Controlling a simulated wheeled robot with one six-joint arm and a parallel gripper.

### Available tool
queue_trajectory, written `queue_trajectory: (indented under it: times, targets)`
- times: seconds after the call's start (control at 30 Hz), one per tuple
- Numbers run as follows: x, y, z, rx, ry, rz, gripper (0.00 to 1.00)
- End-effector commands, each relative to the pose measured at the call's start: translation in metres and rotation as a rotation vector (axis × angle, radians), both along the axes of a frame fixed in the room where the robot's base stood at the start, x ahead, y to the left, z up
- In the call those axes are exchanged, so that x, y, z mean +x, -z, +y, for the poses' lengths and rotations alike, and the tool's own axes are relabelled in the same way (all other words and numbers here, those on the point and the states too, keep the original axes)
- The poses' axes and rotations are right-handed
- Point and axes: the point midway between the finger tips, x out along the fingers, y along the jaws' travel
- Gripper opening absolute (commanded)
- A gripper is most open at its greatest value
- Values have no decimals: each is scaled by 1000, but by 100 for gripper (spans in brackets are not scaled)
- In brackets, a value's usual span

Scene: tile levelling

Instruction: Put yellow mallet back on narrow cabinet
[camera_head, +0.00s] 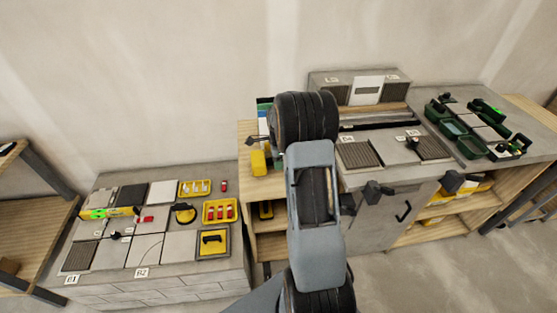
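A yellow block-like thing (258,162) shows on the pale wooden top of a narrow cabinet (245,135), just left of my arm. It may be the yellow mallet, but it is too small and too covered to be sure. A small dark piece sits just above it, and I cannot tell what it is. My arm rises through the middle of the view and hides much of the narrow cabinet. I cannot make out my gripper or its fingers, so I cannot tell whether it holds anything.
A low block-built platform (200,285) at left bears tiles, yellow trays (219,211) and small tools. A grey workbench (370,184) at right bears dark tiles and green cases (455,131). Wooden shelving stands at the far left. Bare floor shows at lower right.

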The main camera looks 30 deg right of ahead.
Motion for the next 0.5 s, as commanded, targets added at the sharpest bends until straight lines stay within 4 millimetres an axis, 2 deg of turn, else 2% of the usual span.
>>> queue_trajectory:
  times: [0.33, 0.5]
  targets:
    - [0, -1, 0, 0, 0, 1, 53]
    - [0, -22, 0, -1, 0, -3, 53]
